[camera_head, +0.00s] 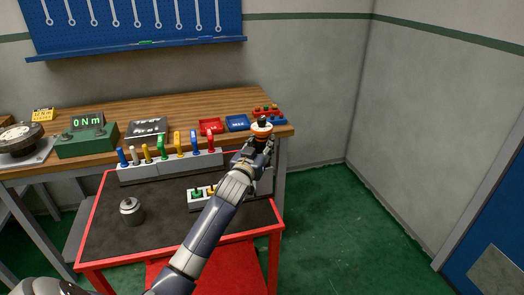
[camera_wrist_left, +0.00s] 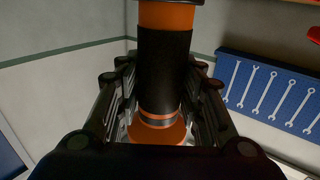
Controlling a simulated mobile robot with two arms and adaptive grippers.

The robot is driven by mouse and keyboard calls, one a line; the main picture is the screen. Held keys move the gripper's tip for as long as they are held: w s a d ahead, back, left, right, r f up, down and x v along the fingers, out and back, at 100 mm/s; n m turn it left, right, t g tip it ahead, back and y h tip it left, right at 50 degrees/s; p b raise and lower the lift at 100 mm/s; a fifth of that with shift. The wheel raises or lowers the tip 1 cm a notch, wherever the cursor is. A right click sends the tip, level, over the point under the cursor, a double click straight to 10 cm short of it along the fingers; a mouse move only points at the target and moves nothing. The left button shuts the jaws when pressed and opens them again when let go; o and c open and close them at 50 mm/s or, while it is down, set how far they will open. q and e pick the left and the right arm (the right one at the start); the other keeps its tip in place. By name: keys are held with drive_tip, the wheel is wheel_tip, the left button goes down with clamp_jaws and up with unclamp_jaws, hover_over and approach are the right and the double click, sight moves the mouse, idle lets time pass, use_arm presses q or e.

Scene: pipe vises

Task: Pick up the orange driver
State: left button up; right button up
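The orange driver (camera_head: 262,128) shows in the head view as an orange and white ringed end with a dark top, at the tip of my left arm. In the left wrist view the driver (camera_wrist_left: 163,75) is a cylinder with a black middle band and orange ends, standing between the two fingers. My left gripper (camera_head: 257,146) has its fingers close against both sides of it; the fingers also show in the left wrist view (camera_wrist_left: 160,75). The lower part of the driver is hidden by the gripper in the head view. My right gripper is out of view.
A red-framed cart (camera_head: 110,235) stands before the wooden bench (camera_head: 195,103), holding a rack (camera_head: 170,168) of coloured-handled tools and a metal cylinder (camera_head: 131,211). Red (camera_head: 211,126) and blue (camera_head: 237,123) trays lie on the bench. Green floor (camera_head: 350,230) is clear at right.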

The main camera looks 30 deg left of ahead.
sight(262, 118)
use_arm(q)
drive_tip(key=c, duration=0.4)
drive_tip(key=shift+r, duration=0.2)
clamp_jaws()
wheel_tip(262, 118, up, 12)
drive_tip(key=shift+f, duration=0.2)
drive_tip(key=shift+r+b, duration=0.2)
drive_tip(key=shift+b, duration=0.1)
drive_tip(key=b+v, duration=0.2)
drive_tip(key=v, duration=1.6)
